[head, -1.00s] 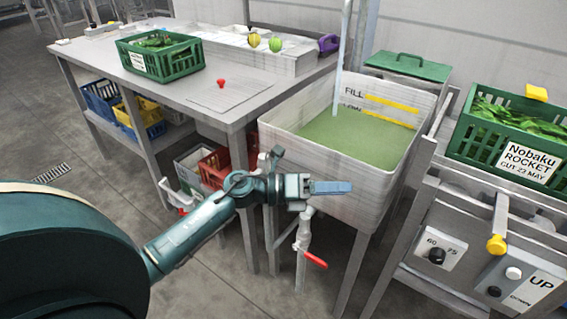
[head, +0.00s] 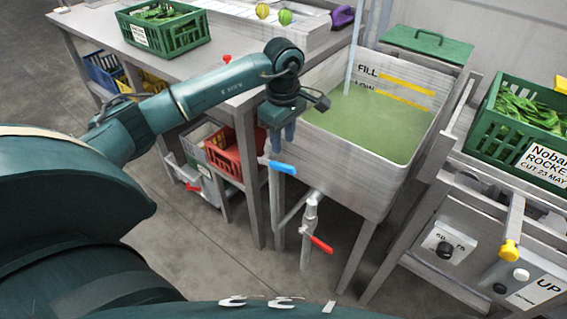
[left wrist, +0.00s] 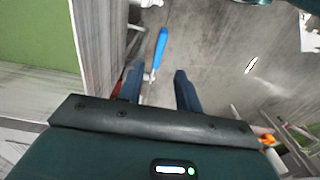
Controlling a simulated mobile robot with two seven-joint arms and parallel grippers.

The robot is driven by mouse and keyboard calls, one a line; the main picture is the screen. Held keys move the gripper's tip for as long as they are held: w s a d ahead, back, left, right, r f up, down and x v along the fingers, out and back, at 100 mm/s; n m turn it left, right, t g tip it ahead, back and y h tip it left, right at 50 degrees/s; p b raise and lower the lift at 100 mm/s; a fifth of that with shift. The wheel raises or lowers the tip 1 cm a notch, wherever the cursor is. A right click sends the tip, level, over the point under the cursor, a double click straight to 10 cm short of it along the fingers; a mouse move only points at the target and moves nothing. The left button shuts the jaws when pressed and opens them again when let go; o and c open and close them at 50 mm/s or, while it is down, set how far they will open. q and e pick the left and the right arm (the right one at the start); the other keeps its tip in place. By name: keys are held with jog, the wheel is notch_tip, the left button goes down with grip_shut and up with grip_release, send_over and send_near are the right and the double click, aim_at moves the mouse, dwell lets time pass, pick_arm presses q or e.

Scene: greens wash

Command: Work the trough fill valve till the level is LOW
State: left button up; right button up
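The grey trough (head: 330,165) holds green water (head: 365,125). Its surface stands at about the LOW mark (head: 403,97), with the FILL mark (head: 407,85) above it. A valve with a blue handle (head: 283,167) is on the pipe at the trough's left front; another with a red handle (head: 322,244) is lower on the drain pipe. My left gripper (head: 283,136) points down, open and empty, just above the blue handle. In the left wrist view the blue handle (left wrist: 161,50) shows beyond the gap between the fingers (left wrist: 159,82), apparently untouched. My right gripper is not in view.
A bench (head: 225,70) with a green crate (head: 165,32) stands left of the trough. A control panel with knobs (head: 445,250) and a crate of greens (head: 520,130) are at the right. A red crate (head: 225,155) sits under the bench.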

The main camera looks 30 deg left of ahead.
aim_at(283, 165)
pick_arm(q)
notch_tip(283, 165, down, 9)
jog(key=shift+f, duration=0.2)
jog(key=shift+c, duration=0.3)
grip_shut()
dwell(0.4)
